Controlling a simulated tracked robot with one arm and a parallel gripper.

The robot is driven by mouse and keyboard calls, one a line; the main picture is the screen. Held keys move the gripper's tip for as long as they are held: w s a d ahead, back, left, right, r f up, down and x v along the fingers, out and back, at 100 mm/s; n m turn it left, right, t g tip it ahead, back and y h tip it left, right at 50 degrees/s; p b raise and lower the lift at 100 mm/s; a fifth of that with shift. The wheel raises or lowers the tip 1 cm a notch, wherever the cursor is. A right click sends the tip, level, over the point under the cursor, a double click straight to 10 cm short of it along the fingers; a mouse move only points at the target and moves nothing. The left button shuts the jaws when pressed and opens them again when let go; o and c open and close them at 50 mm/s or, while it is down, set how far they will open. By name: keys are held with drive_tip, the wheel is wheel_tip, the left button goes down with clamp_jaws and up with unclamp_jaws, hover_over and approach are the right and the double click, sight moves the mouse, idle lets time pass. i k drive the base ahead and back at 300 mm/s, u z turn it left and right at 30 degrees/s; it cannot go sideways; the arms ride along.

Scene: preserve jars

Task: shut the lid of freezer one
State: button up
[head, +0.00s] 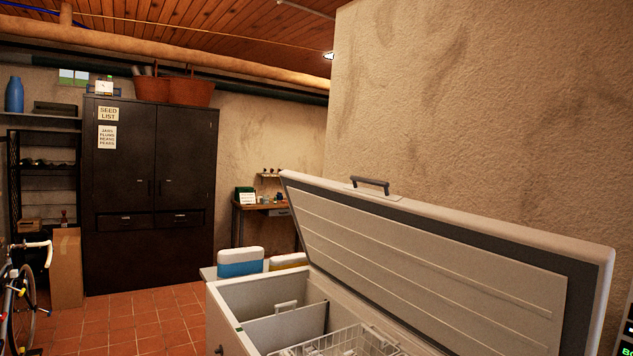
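A white chest freezer (226,318) stands in the lower middle and right of the head view, cut off by the bottom edge. Its lid (430,262) is raised and leans back toward the plaster wall. A dark handle (370,185) sits on the lid's upper edge. Inside are a divider (287,328) and a white wire basket (340,343). I see no number on the freezer, so I cannot tell whether it is freezer one. My gripper is not in view.
A plaster wall (480,120) rises behind the lid. Containers with blue (240,263) and yellow (288,261) contents stand beyond the freezer. A dark cabinet (150,190) stands at the back left, and a bicycle (22,300) at the left edge. Tiled floor (135,320) between them is clear.

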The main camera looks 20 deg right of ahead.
sight(464, 284)
drive_tip(key=u, duration=0.45)
drive_tip(key=i, duration=2.85)
drive_tip(key=z, duration=1.4)
drive_tip(key=i, duration=0.75)
drive_tip(key=z, duration=0.5)
